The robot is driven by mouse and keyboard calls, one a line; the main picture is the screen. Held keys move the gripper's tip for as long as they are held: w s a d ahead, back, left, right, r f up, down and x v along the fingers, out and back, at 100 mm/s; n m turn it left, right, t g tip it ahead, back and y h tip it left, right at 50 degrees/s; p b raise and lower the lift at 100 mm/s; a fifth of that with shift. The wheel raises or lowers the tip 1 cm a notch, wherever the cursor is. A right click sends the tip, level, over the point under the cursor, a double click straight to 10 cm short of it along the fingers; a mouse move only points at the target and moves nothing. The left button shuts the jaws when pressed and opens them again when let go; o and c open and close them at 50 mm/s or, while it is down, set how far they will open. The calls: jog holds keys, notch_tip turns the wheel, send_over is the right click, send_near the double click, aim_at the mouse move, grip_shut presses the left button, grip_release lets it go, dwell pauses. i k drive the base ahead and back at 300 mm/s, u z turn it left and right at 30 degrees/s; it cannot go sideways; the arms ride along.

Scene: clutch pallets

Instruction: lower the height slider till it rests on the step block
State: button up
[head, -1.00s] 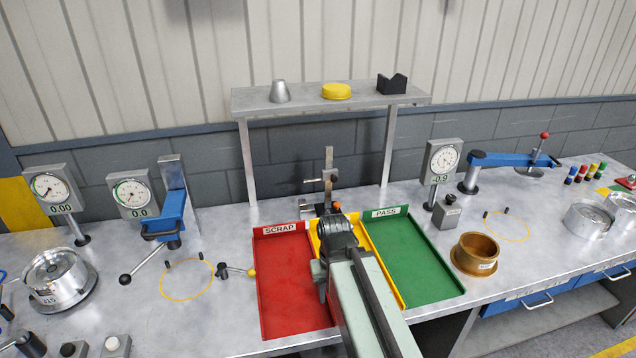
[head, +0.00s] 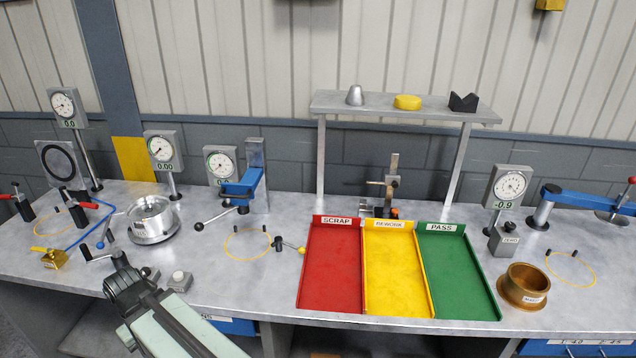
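A small upright height gauge (head: 393,165) stands on the bench behind the trays, below the raised shelf. Its slider (head: 388,182) sits partway up the post, with a thin arm reaching left. A small grey block (head: 366,207) at the foot of the gauge, left of the post, may be the step block. The slider's arm appears above it, with a gap. My gripper (head: 119,262) is at the lower left over the bench's front, far from the gauge. Its fingers are seen from behind and small, so their opening is unclear.
Red (head: 332,262), yellow (head: 397,270) and green (head: 457,265) trays lie empty before the gauge. The shelf (head: 425,107) overhangs it. A blue lever fixture (head: 240,188) and a black-handled lever (head: 285,246) stand left. A brass ring (head: 523,287) sits right.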

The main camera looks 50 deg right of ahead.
aim_at(392, 180)
jog(key=u, duration=0.45)
jog(key=k, duration=1.7)
jog(key=z, duration=0.7)
jog(key=i, duration=0.65)
jog(key=u, duration=0.05)
